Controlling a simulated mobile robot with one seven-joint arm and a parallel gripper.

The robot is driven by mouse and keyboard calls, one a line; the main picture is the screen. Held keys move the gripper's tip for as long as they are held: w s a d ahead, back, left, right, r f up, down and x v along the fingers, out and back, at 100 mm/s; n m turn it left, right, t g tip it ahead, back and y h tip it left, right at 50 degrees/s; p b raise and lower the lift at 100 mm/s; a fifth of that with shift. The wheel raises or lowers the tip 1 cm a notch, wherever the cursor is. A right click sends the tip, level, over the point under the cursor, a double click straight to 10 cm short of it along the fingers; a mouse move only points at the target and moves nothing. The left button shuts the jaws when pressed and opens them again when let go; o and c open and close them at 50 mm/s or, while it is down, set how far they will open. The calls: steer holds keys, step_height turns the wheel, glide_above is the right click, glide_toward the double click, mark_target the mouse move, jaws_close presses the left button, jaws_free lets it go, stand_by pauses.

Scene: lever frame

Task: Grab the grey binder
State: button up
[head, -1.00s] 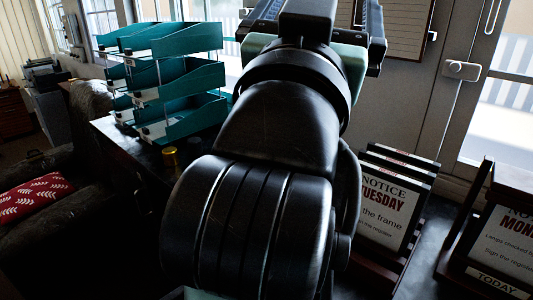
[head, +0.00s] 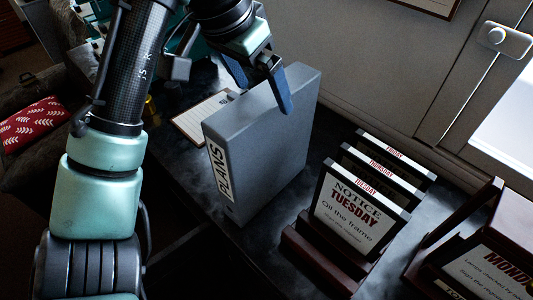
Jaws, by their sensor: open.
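The grey binder (head: 262,135) stands upright on the dark tabletop in the head view, with a white spine label that reads PLANS. My gripper (head: 272,98) is at the binder's top edge, its blue fingers pointing down. The jaws are open. I cannot tell whether the fingers touch the binder.
A rack of notice boards (head: 362,200) marked Tuesday, Thursday and Friday stands right of the binder. A Monday notice in a holder (head: 490,260) is at the far right. A paper sheet (head: 205,117) lies behind the binder. A red patterned cushion (head: 30,122) is at left.

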mark_target(267, 151)
steer(key=p+x, duration=0.1)
steer(key=x, duration=0.2)
steer(key=w+p+x, duration=0.1)
steer(key=x, duration=0.2)
steer(key=shift+d, duration=0.15)
steer(key=shift+w+d+f, duration=0.1)
steer(key=shift+f, duration=0.3)
steer(key=shift+f, duration=0.2)
stand_by(0.3)
jaws_close()
stand_by(0.4)
